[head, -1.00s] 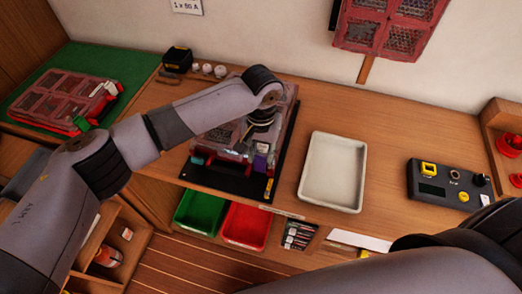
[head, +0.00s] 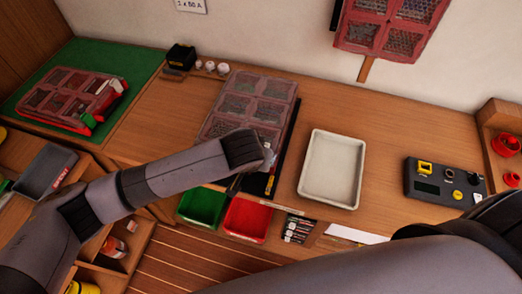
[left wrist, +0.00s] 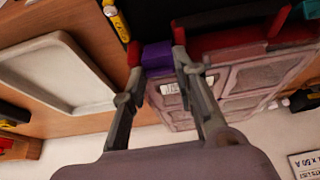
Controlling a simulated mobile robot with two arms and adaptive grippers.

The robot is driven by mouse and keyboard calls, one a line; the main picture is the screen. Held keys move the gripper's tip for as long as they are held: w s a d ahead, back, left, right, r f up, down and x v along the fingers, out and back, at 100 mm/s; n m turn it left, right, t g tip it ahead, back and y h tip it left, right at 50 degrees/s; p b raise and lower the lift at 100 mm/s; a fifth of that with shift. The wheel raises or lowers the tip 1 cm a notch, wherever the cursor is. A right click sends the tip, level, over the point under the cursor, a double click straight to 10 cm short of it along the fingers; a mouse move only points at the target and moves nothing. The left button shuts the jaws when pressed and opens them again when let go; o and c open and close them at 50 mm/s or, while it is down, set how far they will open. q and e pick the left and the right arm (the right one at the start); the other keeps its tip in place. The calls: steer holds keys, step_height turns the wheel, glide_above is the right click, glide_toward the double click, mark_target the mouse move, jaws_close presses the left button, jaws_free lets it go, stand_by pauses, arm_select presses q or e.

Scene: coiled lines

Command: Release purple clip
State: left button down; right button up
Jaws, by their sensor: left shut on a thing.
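The purple clip (left wrist: 157,56) sits at the near edge of a red-framed case with clear windows (left wrist: 245,78), in the left wrist view. My left gripper (left wrist: 157,44) has a finger on each side of the clip and is shut on it. In the head view the case (head: 252,103) lies on a black board on the bench, with my left arm across its near edge. The purple clip is hidden there behind my wrist. A teal clip (left wrist: 312,8) shows farther along the case edge. My right gripper is out of view; only its arm shows.
A white empty tray (head: 331,201) lies right of the case, with a dark control box (head: 445,190) beyond it. Green (head: 203,206) and red (head: 244,221) bins sit below the bench front. Another red case (head: 66,97) lies on a green mat at left.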

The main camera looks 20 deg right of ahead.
arm_select(q)
steer(key=shift+s+a+f+t+h+b, duration=0.4)
steer(key=shift+s+f+t+h+b, duration=0.15)
steer(key=shift+s+t, duration=0.15)
steer(key=c, duration=2.4)
jaws_free()
steer(key=t+h+b, duration=0.1)
steer(key=s+t+b, duration=0.1)
steer(key=b, duration=0.1)
steer(key=shift+a+f+t+h, duration=0.2)
steer(key=shift+a+t+h, duration=0.15)
steer(key=shift+a+t, duration=0.05)
steer(key=c, duration=2.1)
jaws_free()
steer(key=shift+o, duration=1.4)
steer(key=shift+a, duration=0.15)
steer(key=o, duration=0.6)
steer(key=shift+s+r, duration=0.1)
steer(key=shift+s, duration=0.05)
steer(key=v, duration=1.1)
steer(key=shift+s+a+r, duration=0.1)
steer(key=shift+a+r, duration=0.05)
